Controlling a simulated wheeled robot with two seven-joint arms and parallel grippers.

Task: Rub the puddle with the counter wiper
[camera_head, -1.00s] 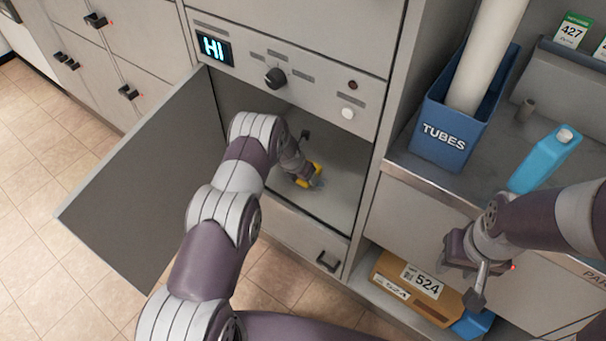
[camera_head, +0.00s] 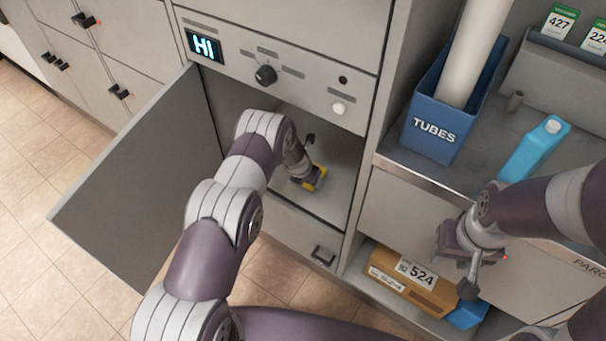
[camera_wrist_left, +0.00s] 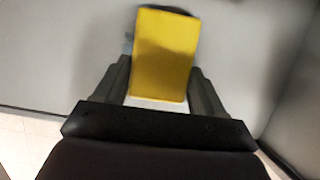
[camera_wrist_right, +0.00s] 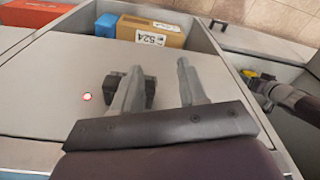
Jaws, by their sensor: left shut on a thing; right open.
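The counter wiper (camera_head: 316,179) is a yellow block inside the open compartment, low over its floor or on it; I cannot tell if it touches. It fills the middle of the left wrist view (camera_wrist_left: 165,55). My left gripper (camera_wrist_left: 160,80) is shut on it, its fingers at both sides. A small bluish patch (camera_wrist_left: 128,44), perhaps the puddle's edge, shows just left of the wiper in the left wrist view; the rest of the puddle is hidden. My right gripper (camera_wrist_right: 157,70) is open and empty in front of the counter on the right.
The compartment's door (camera_head: 140,180) stands open to the left of my left arm. A control panel with a knob (camera_head: 266,75) is above the opening. A 524 box (camera_head: 410,280) lies below.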

